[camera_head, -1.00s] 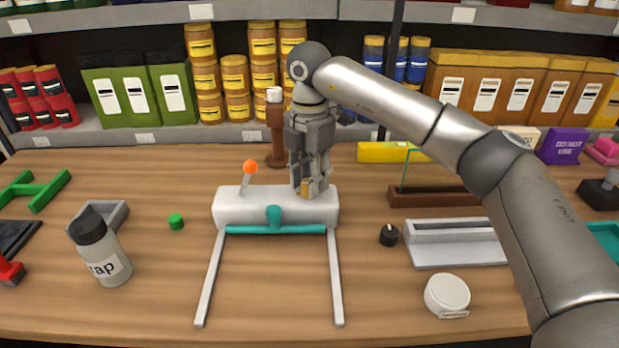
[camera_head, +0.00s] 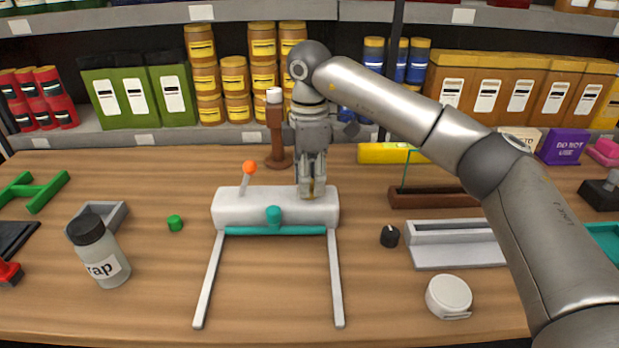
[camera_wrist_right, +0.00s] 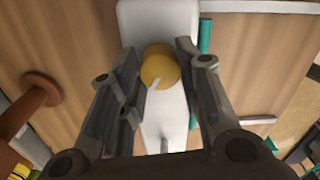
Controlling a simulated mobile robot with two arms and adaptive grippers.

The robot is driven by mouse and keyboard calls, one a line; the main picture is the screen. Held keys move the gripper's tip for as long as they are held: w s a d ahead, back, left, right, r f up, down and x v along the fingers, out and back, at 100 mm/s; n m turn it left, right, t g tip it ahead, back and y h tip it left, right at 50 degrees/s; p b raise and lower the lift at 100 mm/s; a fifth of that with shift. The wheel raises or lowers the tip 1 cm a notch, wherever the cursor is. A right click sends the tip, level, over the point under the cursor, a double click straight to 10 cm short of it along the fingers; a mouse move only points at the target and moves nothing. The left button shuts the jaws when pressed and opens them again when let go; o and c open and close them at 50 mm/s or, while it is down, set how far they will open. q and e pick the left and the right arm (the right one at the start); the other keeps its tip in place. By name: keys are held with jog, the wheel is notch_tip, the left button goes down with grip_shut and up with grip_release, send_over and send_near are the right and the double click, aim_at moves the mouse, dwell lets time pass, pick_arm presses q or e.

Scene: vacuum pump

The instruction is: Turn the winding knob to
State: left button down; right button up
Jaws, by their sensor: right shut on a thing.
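The white pump body (camera_head: 240,207) lies across the middle of the table, with two pale legs pointing to the front and a teal bar with a teal knob (camera_head: 273,214) along its front side. A yellow winding knob (camera_wrist_right: 158,66) with a pale pointer mark shows on top of the pump in the right wrist view. My right gripper (camera_head: 309,190) points straight down over the pump's right part. It is shut on the yellow knob, with one finger on each side. In the head view the fingers hide most of the knob. My left gripper is not in view.
A lever with an orange ball (camera_head: 250,167) stands up at the pump's left end. A brown post with a white top (camera_head: 276,135) stands close behind.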

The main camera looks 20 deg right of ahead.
dwell(0.4)
jog(key=o, duration=1)
notch_tip(320, 180, up, 12)
jog(key=shift+r, duration=0.1)
